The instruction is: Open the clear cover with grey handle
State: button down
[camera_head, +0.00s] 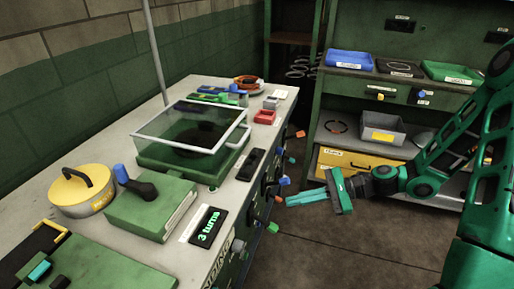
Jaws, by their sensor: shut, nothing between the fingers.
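The clear cover (180,124) sits over a green base (160,157) on the bench, left of the middle of the view. Its rim is light grey, and a grey bar (172,144) runs along its near edge. A dark round shape shows through it. I cannot tell from this view whether the cover is fully down. My gripper (287,200) is to the right of the bench front, apart from the cover and lower in the picture. Its fingers point left, shut and empty, near the coloured knobs on the bench front.
A yellow lidded pot (80,192), a green box with a blue-topped lever (150,207) and a "3 turns" display (207,227) stand nearer on the bench. Knobs (272,227) stick out of its front.

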jog(key=w+r+m+t+y, duration=0.5)
jog(key=w+r+m+t, duration=0.1)
jog(key=w+m, duration=0.15)
jog(key=shift+m, duration=0.35)
jog(key=x, duration=0.4)
jog(key=r+x, duration=0.1)
jog(key=x, duration=0.7)
jog(key=shift+s+a+r, duration=0.1)
jog(key=shift+s+r, duration=0.05)
jog(key=shift+r, duration=0.3)
jog(key=shift+a+r, duration=0.35)
jog(key=shift+r, duration=0.15)
